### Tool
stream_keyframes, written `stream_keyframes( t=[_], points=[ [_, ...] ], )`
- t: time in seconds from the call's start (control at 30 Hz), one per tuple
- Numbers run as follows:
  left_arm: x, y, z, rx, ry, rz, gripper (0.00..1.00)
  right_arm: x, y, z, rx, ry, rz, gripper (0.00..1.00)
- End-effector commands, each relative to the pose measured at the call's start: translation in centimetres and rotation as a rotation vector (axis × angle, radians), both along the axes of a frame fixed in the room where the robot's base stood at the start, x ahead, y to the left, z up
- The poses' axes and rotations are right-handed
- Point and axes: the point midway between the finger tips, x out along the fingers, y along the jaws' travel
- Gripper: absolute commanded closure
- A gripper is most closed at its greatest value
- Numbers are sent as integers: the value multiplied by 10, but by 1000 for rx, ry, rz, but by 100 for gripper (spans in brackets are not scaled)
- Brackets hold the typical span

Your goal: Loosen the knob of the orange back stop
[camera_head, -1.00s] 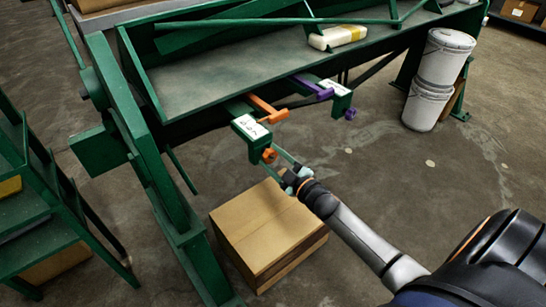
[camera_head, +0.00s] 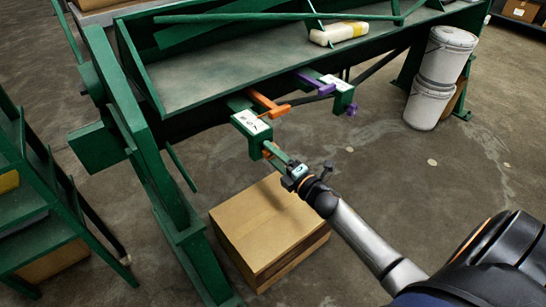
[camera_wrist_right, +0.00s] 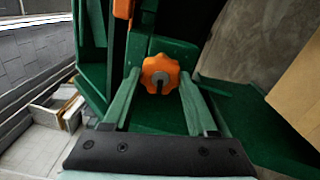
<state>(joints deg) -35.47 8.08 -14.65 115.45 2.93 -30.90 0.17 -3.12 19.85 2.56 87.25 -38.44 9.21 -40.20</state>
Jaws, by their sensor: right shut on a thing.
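The orange back stop (camera_head: 268,104) is an orange bar on a green bracket with a white label (camera_head: 250,123), at the front edge of the green machine. Its orange lobed knob (camera_head: 266,154) sits below the label, mostly hidden by my fingers in the head view. In the right wrist view the knob (camera_wrist_right: 160,75) faces me, with a dark centre. My right gripper (camera_head: 271,152) is shut on the knob, one finger on each side; it also shows in the right wrist view (camera_wrist_right: 160,84). My left gripper is not in view.
A purple back stop (camera_head: 315,85) with a purple knob (camera_head: 351,110) is just to the right. A cardboard box (camera_head: 268,225) stands on the floor below my right gripper. White buckets (camera_head: 436,80) are stacked at the right. The floor between is clear.

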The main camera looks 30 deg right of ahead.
Motion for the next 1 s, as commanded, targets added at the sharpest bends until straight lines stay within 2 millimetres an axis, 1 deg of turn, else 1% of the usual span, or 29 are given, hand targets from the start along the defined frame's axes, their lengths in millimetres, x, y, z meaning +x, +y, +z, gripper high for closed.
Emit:
stream_keyframes(
  t=[0.2, 0.33, 0.5, 0.7, 1.0],
  points=[
    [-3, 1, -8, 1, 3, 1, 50, 0, 0, -3, -175, -13, 0, 98],
    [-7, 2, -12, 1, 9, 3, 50, 0, 0, -3, -258, -20, 1, 98],
    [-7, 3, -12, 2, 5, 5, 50, 0, -1, -3, -334, -25, 0, 98],
    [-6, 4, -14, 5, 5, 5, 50, 0, -1, -3, -382, -28, 0, 98],
    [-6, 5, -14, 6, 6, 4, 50, 0, -1, -2, -397, -29, 0, 98]
  ],
)
